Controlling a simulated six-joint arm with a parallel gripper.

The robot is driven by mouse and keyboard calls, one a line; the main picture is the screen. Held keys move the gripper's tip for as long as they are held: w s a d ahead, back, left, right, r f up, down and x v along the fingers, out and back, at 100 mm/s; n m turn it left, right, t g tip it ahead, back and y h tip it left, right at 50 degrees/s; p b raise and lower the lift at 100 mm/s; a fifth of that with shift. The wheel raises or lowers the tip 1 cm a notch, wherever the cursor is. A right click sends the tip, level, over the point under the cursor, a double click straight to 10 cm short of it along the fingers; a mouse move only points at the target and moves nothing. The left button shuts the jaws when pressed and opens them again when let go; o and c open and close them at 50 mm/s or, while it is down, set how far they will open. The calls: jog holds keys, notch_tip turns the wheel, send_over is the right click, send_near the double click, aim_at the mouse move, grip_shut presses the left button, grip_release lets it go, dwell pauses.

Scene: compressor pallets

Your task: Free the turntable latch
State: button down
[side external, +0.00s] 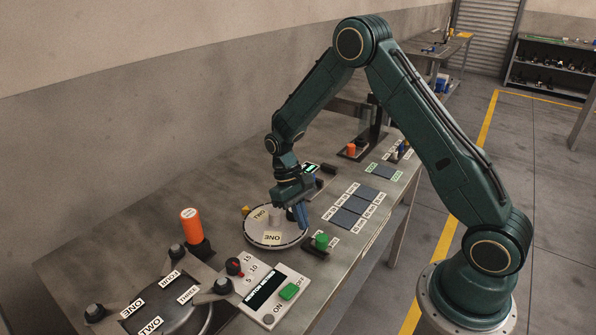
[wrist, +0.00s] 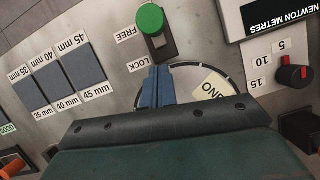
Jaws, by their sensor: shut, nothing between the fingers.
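The turntable (side external: 262,242) is a round pale disc with yellowish labels ONE and TWO; part of it shows in the wrist view (wrist: 183,74). The latch is a green knob (side external: 321,241) on a dark base beside the disc. In the wrist view the green knob (wrist: 150,20) appears near labels FREE (wrist: 131,36) and LOCK (wrist: 138,64); I cannot tell exactly which position it sits at. My gripper (side external: 302,224) is shut and empty, its blue fingers pointing down near the disc's edge, apart from the knob. In the wrist view the fingers (wrist: 157,88) hide some of the disc.
A panel (side external: 265,289) with a display, dial and green button lies in front of the turntable. A dark fixture (side external: 170,305) with black knobs and an upright orange cylinder (side external: 191,224) stand at left. Blue-grey pads (side external: 345,218) with millimetre labels lie at right.

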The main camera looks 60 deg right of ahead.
jog(key=v, duration=1)
jog(key=shift+w, duration=0.35)
jog(key=shift+r, duration=0.1)
jog(key=s+a+r+t, duration=0.25)
jog(key=s+r, duration=0.25)
jog(key=r, duration=0.3)
jog(key=s+a+r+t, duration=0.1)
jog(key=s+r+t, duration=0.2)
jog(key=s+r, duration=0.35)
jog(key=s+a+r+n+t, duration=0.1)
jog(key=s+r+t, duration=0.2)
jog(key=s, duration=1.1)
jog(key=shift+s+a+r+n+t+h, duration=0.2)
jog(key=shift+a+n+t+h, duration=0.15)
jog(key=shift+t, duration=0.4)
